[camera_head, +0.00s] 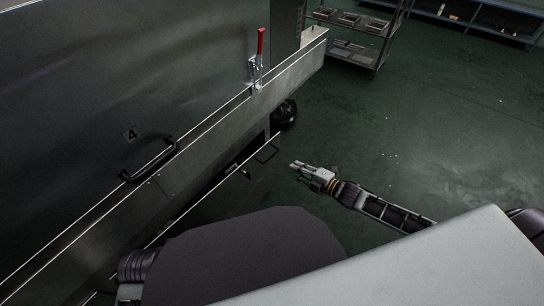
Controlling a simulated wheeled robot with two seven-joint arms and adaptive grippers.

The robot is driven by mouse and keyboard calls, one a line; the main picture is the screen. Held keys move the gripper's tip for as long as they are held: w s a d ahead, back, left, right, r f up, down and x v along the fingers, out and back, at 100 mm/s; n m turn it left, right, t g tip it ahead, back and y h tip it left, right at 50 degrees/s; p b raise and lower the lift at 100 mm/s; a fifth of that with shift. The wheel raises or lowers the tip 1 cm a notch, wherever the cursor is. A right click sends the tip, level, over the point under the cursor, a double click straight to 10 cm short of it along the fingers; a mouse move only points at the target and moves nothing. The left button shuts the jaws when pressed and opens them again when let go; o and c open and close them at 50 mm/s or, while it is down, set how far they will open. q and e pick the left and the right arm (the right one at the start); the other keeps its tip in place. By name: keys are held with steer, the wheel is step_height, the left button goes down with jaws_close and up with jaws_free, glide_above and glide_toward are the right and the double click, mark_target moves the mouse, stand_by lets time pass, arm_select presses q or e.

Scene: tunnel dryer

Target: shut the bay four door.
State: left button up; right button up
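The bay four door (75,105) is a large dark metal panel at the left, marked with a small "4". A black bar handle (150,160) sits near its lower edge. A clamp with a red lever (261,42) stands upright at the panel's far end. I cannot tell whether the door is fully closed. My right gripper (293,167) is over the floor, right of the dryer and apart from the door and handle. It looks empty, but the finger gap is too small to judge. Part of my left arm shows at the bottom left; its gripper is out of sight.
A pale metal ledge (215,130) runs along under the door. A thin black loop handle (266,153) and a dark round object (284,112) are low beside the dryer. A rack with trays (352,33) and a blue shelf (480,20) stand behind. The green floor (440,130) is mostly clear.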

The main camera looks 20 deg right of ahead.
mark_target(271, 157)
arm_select(q)
steer(key=shift+s, duration=0.15)
arm_select(e)
steer(key=shift+f+n, duration=0.1)
steer(key=shift+n, duration=1.5)
arm_select(q)
steer(key=shift+f, duration=0.15)
arm_select(e)
steer(key=shift+w, duration=0.1)
